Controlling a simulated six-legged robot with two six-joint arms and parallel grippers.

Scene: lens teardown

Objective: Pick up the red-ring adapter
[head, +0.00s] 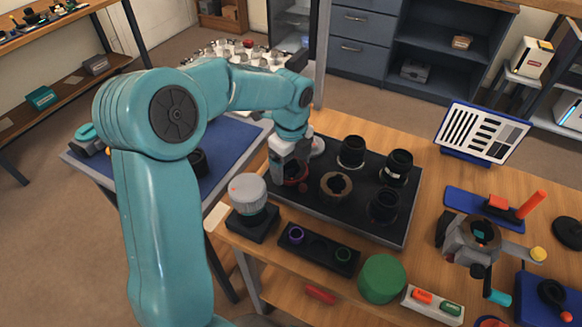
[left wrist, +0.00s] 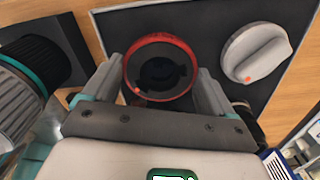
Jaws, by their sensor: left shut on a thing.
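The red-ring adapter (left wrist: 160,45) is a short dark ring with a red rim. In the left wrist view it sits between the two fingers of my left gripper (left wrist: 160,85), which press on it from both sides. In the head view my left gripper (head: 291,182) points down at the left part of the black mat (head: 330,218). Only a reddish bit of the adapter shows there, mostly hidden by the fingers. I cannot tell whether it is clear of the mat. My right gripper is not in view.
A grey knobbed cap (left wrist: 256,50) lies close beside the adapter. A brown-rimmed ring (head: 336,186) and several black lens parts stand on the mat to the right. A grey-topped cylinder (head: 248,190) stands at the front left, with a black tray (head: 318,250) nearby.

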